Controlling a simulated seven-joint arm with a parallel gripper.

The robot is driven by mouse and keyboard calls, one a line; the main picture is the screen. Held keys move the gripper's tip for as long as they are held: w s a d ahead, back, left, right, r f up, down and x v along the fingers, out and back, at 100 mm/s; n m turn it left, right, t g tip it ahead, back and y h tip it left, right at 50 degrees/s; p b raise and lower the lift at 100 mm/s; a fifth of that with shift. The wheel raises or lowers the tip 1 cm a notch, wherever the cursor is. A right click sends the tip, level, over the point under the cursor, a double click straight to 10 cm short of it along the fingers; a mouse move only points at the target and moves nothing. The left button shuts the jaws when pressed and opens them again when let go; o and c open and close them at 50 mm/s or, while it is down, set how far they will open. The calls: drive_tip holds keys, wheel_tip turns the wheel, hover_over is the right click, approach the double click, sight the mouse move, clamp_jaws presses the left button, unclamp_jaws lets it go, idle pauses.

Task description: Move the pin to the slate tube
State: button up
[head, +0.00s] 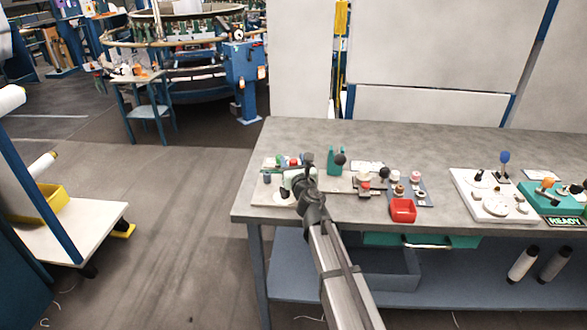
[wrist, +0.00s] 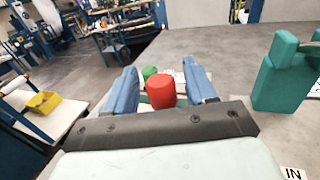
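My gripper (wrist: 160,78) is open in the wrist view, with its two blue fingers spread apart. A red cylinder-like piece (wrist: 161,90) shows between the fingers, and a smaller green piece (wrist: 149,71) stands just behind it. I cannot tell whether the red piece touches a finger. In the head view my gripper (head: 293,181) is over the left end of the grey table, at a small board with red (head: 294,162), blue and green pieces. I cannot make out for certain which piece is the pin or the slate tube; my arm hides part of the board.
A teal block (wrist: 280,78) stands right of the gripper, and shows in the head view (head: 337,162). Further right on the table (head: 400,137) are a red bin (head: 402,210), knobs, a white panel (head: 490,198) and a teal READY box (head: 550,204). The table's back strip is clear.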

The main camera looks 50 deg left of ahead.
drive_tip(key=shift+o, duration=0.5)
drive_tip(key=shift+d, duration=0.1)
